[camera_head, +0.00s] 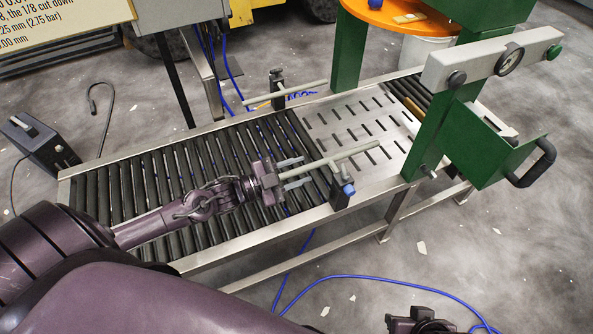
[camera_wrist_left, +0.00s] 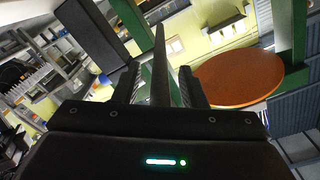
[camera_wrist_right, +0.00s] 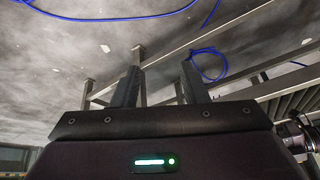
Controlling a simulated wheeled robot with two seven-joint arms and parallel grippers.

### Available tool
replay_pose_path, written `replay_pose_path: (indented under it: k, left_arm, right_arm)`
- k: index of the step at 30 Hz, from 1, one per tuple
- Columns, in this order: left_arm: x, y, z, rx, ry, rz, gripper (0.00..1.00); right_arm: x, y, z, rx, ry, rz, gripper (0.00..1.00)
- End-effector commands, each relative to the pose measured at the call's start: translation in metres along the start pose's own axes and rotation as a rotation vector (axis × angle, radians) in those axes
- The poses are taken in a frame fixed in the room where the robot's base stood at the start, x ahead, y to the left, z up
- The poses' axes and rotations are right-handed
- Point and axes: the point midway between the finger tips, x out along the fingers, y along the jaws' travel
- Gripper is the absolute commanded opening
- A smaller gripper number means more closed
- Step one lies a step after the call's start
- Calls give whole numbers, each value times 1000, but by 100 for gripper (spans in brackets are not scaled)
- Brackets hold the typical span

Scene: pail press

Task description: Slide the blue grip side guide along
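The blue grip side guide is a pale grey bar (camera_head: 352,151) on a dark clamp block (camera_head: 342,192) with a blue knob (camera_head: 348,190), at the conveyor's near edge. My left gripper (camera_head: 296,173) is at the bar's left end, its open fingers on either side of it. In the left wrist view the bar (camera_wrist_left: 160,65) stands between the fingers (camera_wrist_left: 158,88) with gaps on both sides, so it is not clamped. My right gripper (camera_wrist_right: 163,85) is open and empty; in the head view only part of its dark arm end shows at the bottom edge.
A second side guide bar (camera_head: 290,94) with a dark post (camera_head: 277,88) stands at the conveyor's far edge. Black rollers (camera_head: 150,180) lead to a slotted metal plate (camera_head: 345,125). A green press frame (camera_head: 440,130) with a black handle (camera_head: 535,165) stands right. Blue cable (camera_head: 370,278) lies on the floor.

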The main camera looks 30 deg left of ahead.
Motion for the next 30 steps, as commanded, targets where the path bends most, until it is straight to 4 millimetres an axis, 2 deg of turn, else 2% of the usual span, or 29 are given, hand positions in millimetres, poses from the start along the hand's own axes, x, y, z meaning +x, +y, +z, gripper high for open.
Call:
replay_pose_path:
  k: [1,9,17,23,26,30]
  left_arm:
    - [0,0,0,0,0,0,34]
    - [0,0,0,0,0,0,0]
    - [0,-1,1,0,0,0,0]
    - [0,-22,18,5,0,-1,0]
    - [0,-34,26,3,-2,0,0]
    - [0,-39,26,0,0,0,0]
  right_arm:
    - [0,0,0,0,0,0,40]
    - [0,0,0,0,0,0,40]
    - [0,0,0,0,-1,0,40]
    - [8,-3,-2,-9,32,-7,40]
    - [8,-13,-3,-18,66,-28,40]
    - [7,-16,-5,-21,77,-33,40]
